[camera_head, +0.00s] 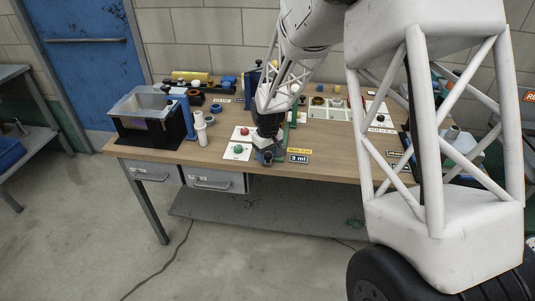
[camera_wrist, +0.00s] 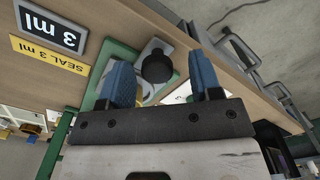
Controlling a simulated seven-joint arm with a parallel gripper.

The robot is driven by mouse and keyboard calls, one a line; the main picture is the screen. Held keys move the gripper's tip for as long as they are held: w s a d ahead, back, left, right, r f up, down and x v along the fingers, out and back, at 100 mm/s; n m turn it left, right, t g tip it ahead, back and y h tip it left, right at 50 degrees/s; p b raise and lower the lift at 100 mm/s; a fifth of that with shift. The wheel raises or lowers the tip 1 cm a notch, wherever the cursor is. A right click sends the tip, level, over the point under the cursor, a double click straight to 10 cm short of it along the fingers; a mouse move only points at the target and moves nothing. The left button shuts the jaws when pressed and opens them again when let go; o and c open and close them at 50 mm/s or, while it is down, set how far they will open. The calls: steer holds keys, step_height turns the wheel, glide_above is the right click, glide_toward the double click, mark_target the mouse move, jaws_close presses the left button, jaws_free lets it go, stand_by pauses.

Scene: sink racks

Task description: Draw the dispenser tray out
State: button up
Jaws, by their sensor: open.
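The dispenser shows in the wrist view as a green frame (camera_wrist: 101,75) at the table's front edge. A grey tray-like part with a round black knob (camera_wrist: 157,67) sticks out of it. The knob also shows in the head view, low at the front of the table (camera_head: 267,155). My gripper (camera_wrist: 161,62) is open, with one blue finger on each side of the knob in the picture and a gap to both. I cannot tell how far the fingertips are from it in depth. In the head view my gripper (camera_head: 267,143) hangs over the front edge and hides much of the dispenser.
Signs reading "3 ml" (camera_head: 299,158) and "SEAL 3 ml" (camera_head: 299,150) lie right of the dispenser. White cards with a red and a green button (camera_head: 238,149) lie left. A white bottle (camera_head: 201,130) and black-sided basin (camera_head: 148,116) stand further left. Grey drawers (camera_head: 213,180) hang below.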

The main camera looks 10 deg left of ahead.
steer(key=shift+r, duration=0.15)
steer(key=shift+r, duration=3.75)
